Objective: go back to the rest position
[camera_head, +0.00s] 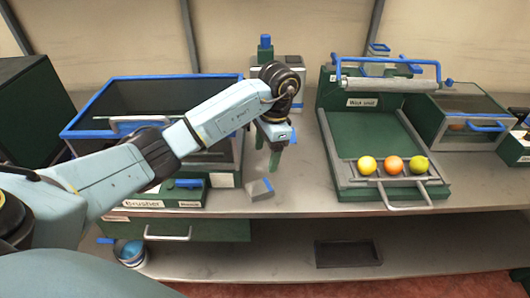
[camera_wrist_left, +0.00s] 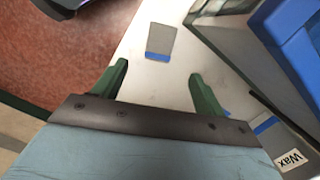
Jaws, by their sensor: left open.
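My left gripper (camera_head: 275,160) hangs over the metal bench between the brusher and the wax unit. Its green fingers are apart with nothing between them, as the left wrist view (camera_wrist_left: 161,86) also shows. A small grey block with a blue edge (camera_head: 257,190) lies on the bench near the fingers, apart from them; it also shows in the left wrist view (camera_wrist_left: 161,38). A yellow fruit (camera_head: 367,165), an orange fruit (camera_head: 393,165) and a yellow-green fruit (camera_head: 418,164) sit in a row on the wax unit's front tray (camera_head: 385,183). My right gripper is not in view.
The blue-rimmed brusher bin (camera_head: 215,77) stands behind and left of my left forearm. The green wax unit (camera_head: 365,133) stands to the right, with a lidded box (camera_head: 468,103) beside it. A dark tray (camera_head: 346,253) lies on the lower shelf. The bench front between the stations is mostly clear.

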